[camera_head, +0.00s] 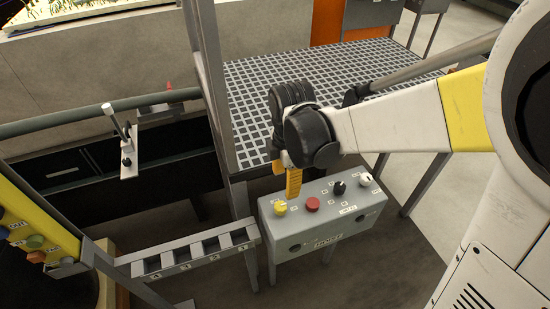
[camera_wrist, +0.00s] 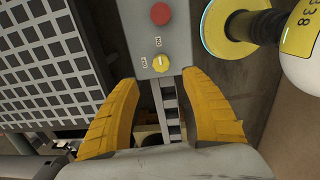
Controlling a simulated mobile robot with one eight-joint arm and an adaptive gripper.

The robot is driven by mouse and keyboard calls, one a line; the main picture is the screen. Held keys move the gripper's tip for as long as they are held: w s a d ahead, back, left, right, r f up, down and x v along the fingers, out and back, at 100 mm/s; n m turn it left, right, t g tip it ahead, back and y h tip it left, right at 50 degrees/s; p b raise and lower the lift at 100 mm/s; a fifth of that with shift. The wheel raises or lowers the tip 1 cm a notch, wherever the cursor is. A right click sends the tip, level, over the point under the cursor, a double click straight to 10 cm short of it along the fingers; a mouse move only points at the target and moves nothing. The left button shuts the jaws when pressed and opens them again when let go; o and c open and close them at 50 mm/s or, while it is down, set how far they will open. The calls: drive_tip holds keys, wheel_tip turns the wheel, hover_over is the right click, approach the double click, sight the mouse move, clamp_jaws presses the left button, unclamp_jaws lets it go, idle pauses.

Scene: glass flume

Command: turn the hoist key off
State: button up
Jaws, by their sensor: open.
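A grey control box (camera_head: 350,222) stands on legs in the middle of the head view. A yellow rotary knob (camera_head: 281,208) sits at its left end; I take it for the hoist key. In the wrist view the knob (camera_wrist: 160,63) has a white pointer line, with small labels beside it too small to read surely. My gripper (camera_head: 292,192) hangs over the box's left part. In the wrist view its yellow fingers are spread wide and empty (camera_wrist: 160,78). The knob shows between and slightly beyond the fingertips. I cannot tell the exact gap.
A red button (camera_head: 313,204), a black knob (camera_head: 340,187) and a white knob (camera_head: 365,180) share the box top. A grated platform (camera_head: 300,80) and its post (camera_head: 209,90) stand behind. A slotted grey rack (camera_head: 195,253) lies left of the box.

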sight(280, 206)
drive_tip(key=f+b, duration=0.1)
drive_tip(key=f, duration=0.3)
drive_tip(key=f+n+b, duration=0.1)
drive_tip(key=f, duration=0.3)
drive_tip(key=a+f+n+b, duration=0.1)
drive_tip(key=f+b, duration=0.1)
drive_tip(key=f, duration=0.2)
drive_tip(key=shift+w+a+f+g, duration=0.1)
drive_tip(key=shift+f+g, duration=0.2)
drive_tip(key=shift+f, duration=0.05)
drive_tip(key=c, duration=1.2)
